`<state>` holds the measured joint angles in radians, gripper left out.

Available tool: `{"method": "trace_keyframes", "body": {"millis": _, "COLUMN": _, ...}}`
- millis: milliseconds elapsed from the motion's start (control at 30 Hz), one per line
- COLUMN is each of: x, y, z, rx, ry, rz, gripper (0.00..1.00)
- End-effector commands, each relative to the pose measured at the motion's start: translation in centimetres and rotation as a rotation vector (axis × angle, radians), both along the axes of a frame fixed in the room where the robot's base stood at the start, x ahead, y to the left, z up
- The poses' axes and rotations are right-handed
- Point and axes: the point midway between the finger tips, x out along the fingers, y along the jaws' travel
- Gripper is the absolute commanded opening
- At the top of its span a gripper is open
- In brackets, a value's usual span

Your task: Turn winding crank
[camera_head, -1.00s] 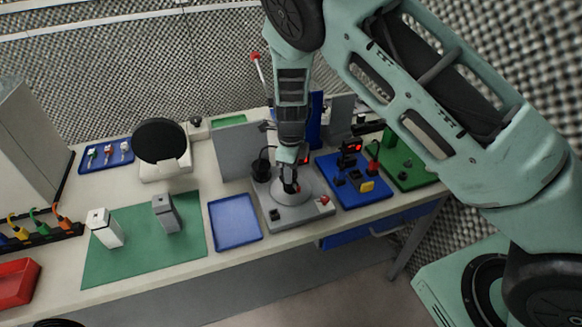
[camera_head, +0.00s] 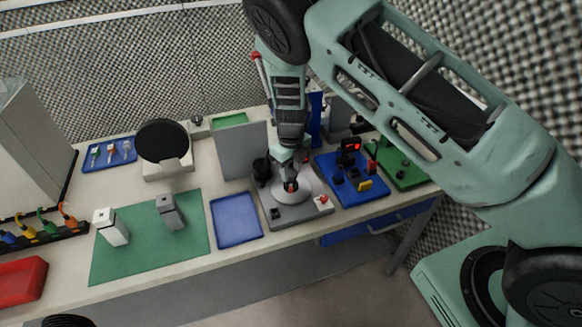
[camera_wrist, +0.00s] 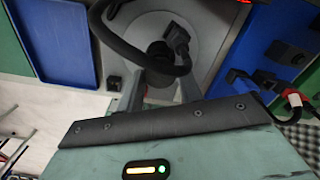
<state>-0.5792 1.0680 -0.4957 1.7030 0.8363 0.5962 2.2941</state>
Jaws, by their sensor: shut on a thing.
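The winding crank is a pale round disc (camera_head: 303,196) on a grey base plate (camera_head: 284,215) near the table's front edge. In the wrist view the disc (camera_wrist: 203,35) has a dark knob (camera_wrist: 159,57) near its middle. My gripper (camera_head: 291,186) points down over the disc and is closed on the crank's knob. In the wrist view my gripper's two fingers (camera_wrist: 160,85) stand on either side below the knob. A black curved cable passes in front and hides part of the knob. The exact contact is hard to see.
A blue board (camera_head: 355,187) with dark blocks sits close to the right, with a green board (camera_head: 407,178) beyond it. A blue tray (camera_head: 236,218) lies to the left. A grey upright panel (camera_head: 241,152) stands behind the tray. A green mat (camera_head: 140,250) holds two upright blocks.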

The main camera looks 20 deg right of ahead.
Motion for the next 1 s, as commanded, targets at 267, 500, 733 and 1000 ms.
{"method": "trace_keyframes", "body": {"millis": 267, "x": 0.18, "y": 0.03, "z": 0.23, "rx": 0.001, "ry": -0.005, "rz": -0.098, "gripper": 0.13}}
{"method": "trace_keyframes", "body": {"millis": 500, "x": 0.18, "y": 0.02, "z": 0.18, "rx": 0.001, "ry": -0.005, "rz": -0.143, "gripper": 0.13}}
{"method": "trace_keyframes", "body": {"millis": 733, "x": 0.17, "y": 0.00, "z": 0.15, "rx": 0.001, "ry": -0.005, "rz": -0.158, "gripper": 0.13}}
{"method": "trace_keyframes", "body": {"millis": 1000, "x": 0.17, "y": 0.00, "z": 0.14, "rx": 0.001, "ry": -0.005, "rz": -0.158, "gripper": 0.13}}
